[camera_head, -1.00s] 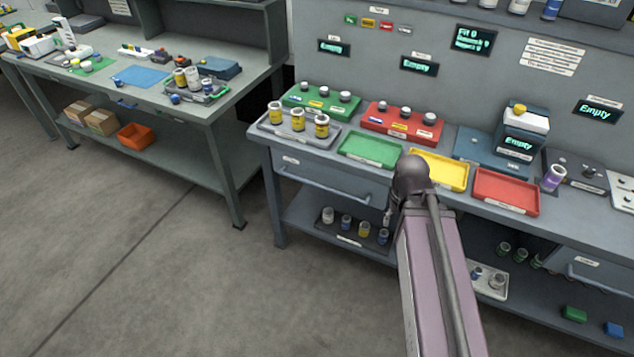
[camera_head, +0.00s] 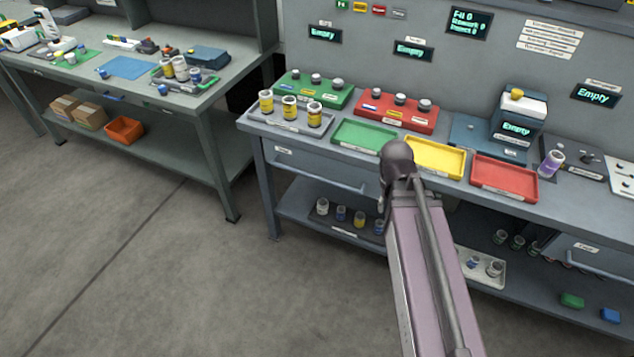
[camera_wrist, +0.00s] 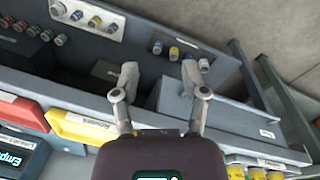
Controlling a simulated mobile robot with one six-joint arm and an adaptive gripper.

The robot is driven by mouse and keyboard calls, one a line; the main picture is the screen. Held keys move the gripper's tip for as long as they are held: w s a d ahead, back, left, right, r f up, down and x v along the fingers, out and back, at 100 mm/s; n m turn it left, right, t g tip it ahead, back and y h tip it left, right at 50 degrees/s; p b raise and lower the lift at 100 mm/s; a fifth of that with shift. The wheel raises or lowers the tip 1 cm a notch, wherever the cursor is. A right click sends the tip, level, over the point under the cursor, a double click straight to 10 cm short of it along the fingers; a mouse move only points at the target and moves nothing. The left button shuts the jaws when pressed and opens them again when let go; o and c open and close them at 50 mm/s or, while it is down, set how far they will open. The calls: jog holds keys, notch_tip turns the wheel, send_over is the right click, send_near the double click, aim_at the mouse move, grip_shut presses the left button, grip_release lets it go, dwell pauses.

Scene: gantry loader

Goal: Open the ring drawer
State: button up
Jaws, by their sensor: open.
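A grey drawer (camera_head: 312,166) with a small white label and a long bar handle (camera_head: 318,179) sits under the left end of the right-hand bench, and it looks shut. The label is too small to read. In the wrist view the drawer front (camera_wrist: 225,108) lies just past my gripper (camera_wrist: 159,76), with its label to the right. The two fingers are apart with nothing seen between them. I cannot tell whether they touch the drawer or its handle. In the head view my arm hides the gripper and the drawer's right end.
A second drawer (camera_head: 585,248) is at the bench's right. Green (camera_head: 366,139), yellow (camera_head: 436,158) and red (camera_head: 504,178) trays line the bench top. Jars stand on the lower shelf (camera_head: 305,212). Open floor (camera_head: 150,270) lies in front, and another bench (camera_head: 200,120) stands left.

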jog(key=w+a+f+n+t+h+b, duration=0.1)
jog(key=w+a+f+n+h+b, duration=0.1)
jog(key=w+a+f+h+b, duration=0.35)
jog(key=n+t+h+b, duration=0.4)
jog(key=n+t+b, duration=0.55)
jog(key=b, duration=1.35)
send_near(315, 176)
jog(key=shift+m+t, duration=0.55)
jog(key=shift+m, duration=0.4)
jog(key=s+a, duration=0.2)
jog(key=s, duration=0.1)
jog(key=shift+s+a+f, duration=0.1)
jog(key=shift+a+f, duration=0.15)
jog(key=shift+f, duration=0.15)
jog(key=shift+d, duration=0.1)
jog(key=b+x, duration=0.2)
jog(key=x, duration=1.1)
jog(key=shift+d+b, duration=0.3)
jog(key=shift+b, duration=0.05)
